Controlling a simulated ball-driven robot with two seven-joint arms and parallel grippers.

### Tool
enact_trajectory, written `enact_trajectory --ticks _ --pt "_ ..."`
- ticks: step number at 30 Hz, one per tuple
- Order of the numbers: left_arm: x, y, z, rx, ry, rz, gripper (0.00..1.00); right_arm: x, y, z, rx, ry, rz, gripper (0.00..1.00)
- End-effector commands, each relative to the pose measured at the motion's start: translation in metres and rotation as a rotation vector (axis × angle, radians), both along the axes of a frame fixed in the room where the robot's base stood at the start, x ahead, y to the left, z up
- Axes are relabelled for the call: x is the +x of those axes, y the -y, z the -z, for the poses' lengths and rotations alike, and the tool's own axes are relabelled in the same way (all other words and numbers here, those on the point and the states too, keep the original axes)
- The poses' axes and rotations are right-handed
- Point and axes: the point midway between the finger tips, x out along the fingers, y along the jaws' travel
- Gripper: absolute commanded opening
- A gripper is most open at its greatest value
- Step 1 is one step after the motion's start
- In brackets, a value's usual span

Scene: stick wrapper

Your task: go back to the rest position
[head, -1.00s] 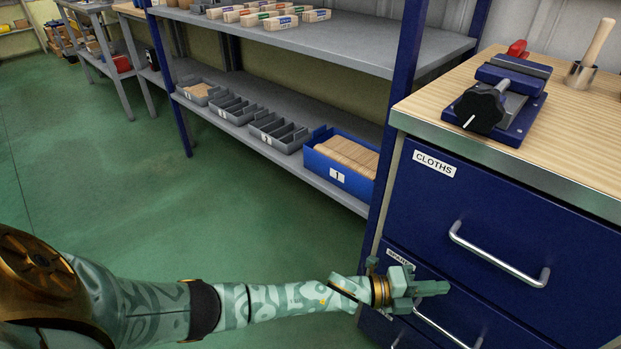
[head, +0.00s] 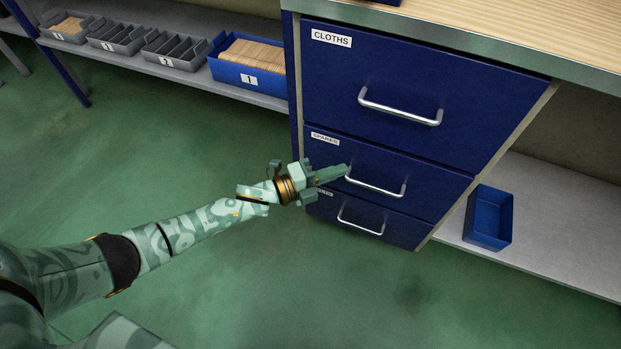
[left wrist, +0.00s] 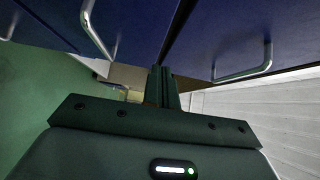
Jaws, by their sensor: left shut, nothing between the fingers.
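My left gripper (head: 335,174) is shut and empty. In the head view it reaches in from the left and its fingertips are in front of the left end of the SPARES drawer's handle (head: 378,190). I cannot tell whether it touches the handle. In the left wrist view the shut fingers (left wrist: 163,85) point toward the blue drawer fronts (left wrist: 130,20), with a handle (left wrist: 245,68) on the right and another (left wrist: 95,30) on the left. My right gripper is in neither view.
The CLOTHS drawer (head: 420,80) is above and a third drawer (head: 345,212) below; all look closed. A wooden worktop (head: 470,20) is overhead. A blue bin (head: 489,218) stands on the lower shelf at right. A shelf with bins (head: 255,72) is behind at left. Green floor (head: 200,150) lies open.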

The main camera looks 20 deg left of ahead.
Motion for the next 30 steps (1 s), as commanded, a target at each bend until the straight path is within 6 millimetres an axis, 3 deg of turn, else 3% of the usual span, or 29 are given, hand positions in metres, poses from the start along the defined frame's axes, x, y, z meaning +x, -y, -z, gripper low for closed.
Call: enact_trajectory --ticks 4,9,16,20,23,26,30 --pt "-0.019 -0.019 -0.004 0.003 0.001 0.000 0.00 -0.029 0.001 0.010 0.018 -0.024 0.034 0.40" --pt "-0.034 -0.033 -0.002 0.002 0.002 0.001 0.00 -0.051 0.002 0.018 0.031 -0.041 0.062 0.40" --pt "-0.039 -0.039 0.000 -0.002 -0.011 -0.007 0.00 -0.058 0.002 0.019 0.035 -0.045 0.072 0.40" --pt "-0.056 -0.054 0.009 -0.041 -0.167 -0.114 0.00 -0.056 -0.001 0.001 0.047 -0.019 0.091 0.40" --pt "-0.100 -0.081 0.037 -0.120 -0.449 -0.313 0.00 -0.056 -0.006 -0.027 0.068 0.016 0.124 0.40" --pt "-0.175 -0.109 0.078 -0.209 -0.762 -0.547 0.00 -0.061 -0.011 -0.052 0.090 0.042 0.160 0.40" --pt "-0.298 -0.132 0.122 -0.304 -1.121 -0.842 0.00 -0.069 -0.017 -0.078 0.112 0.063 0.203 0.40"
